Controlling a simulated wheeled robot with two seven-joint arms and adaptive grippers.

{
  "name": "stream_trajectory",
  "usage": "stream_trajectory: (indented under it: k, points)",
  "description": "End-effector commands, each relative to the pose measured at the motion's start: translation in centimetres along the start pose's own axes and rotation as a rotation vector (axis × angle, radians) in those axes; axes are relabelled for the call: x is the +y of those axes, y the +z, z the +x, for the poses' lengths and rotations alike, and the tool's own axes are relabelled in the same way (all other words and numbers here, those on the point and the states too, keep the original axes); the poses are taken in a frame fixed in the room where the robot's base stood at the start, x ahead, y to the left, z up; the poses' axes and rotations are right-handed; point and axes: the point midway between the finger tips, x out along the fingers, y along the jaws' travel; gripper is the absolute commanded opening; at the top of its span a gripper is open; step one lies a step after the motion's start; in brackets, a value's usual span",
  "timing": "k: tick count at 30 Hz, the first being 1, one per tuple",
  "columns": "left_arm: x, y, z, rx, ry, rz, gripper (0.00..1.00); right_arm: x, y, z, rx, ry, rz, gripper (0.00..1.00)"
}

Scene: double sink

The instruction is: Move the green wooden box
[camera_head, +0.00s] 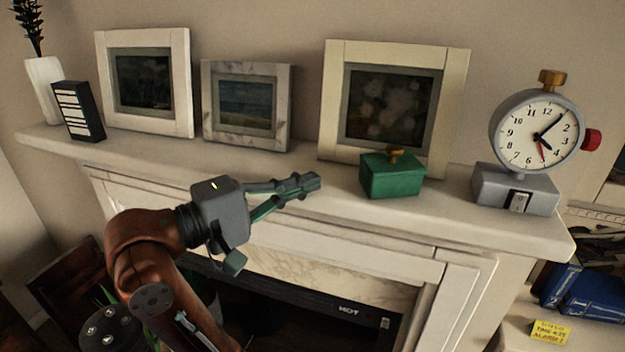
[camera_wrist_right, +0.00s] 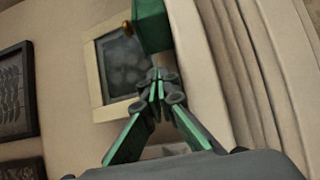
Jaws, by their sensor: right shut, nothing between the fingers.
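The green wooden box (camera_head: 391,176) with a gold-brown knob on its lid stands upright on the white mantel shelf (camera_head: 460,205), in front of the right picture frame. It also shows at the top of the right wrist view (camera_wrist_right: 153,28). My right gripper (camera_head: 312,181) is shut and empty. Its fingertips point toward the box from the left, with a gap between them in the head view. In the right wrist view the closed fingertips (camera_wrist_right: 158,78) lie just below the box in the picture. My left gripper is not in view.
A grey clock (camera_head: 535,135) with a red button stands right of the box. Three picture frames lean on the wall: left (camera_head: 180,80), middle (camera_head: 248,145) and right (camera_head: 330,100). A black-and-white block (camera_head: 80,110) and a white vase (camera_head: 45,85) stand at the far left. The front middle of the shelf is clear.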

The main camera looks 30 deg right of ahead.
Motion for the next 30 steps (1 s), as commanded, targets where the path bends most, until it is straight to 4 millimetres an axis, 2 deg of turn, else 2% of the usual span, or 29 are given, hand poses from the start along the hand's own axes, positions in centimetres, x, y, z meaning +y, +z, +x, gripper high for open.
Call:
stream_trajectory:
  k: [9,15,30]
  points:
    - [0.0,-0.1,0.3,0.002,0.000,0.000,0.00,0.0,-0.2,5.3,0.004,0.001,0.000,0.00]
    - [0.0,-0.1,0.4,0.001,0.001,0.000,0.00,0.1,-0.1,7.7,0.003,0.002,0.001,0.00]
    - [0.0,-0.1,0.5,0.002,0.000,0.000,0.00,0.1,0.2,8.7,-0.002,0.001,0.001,0.00]
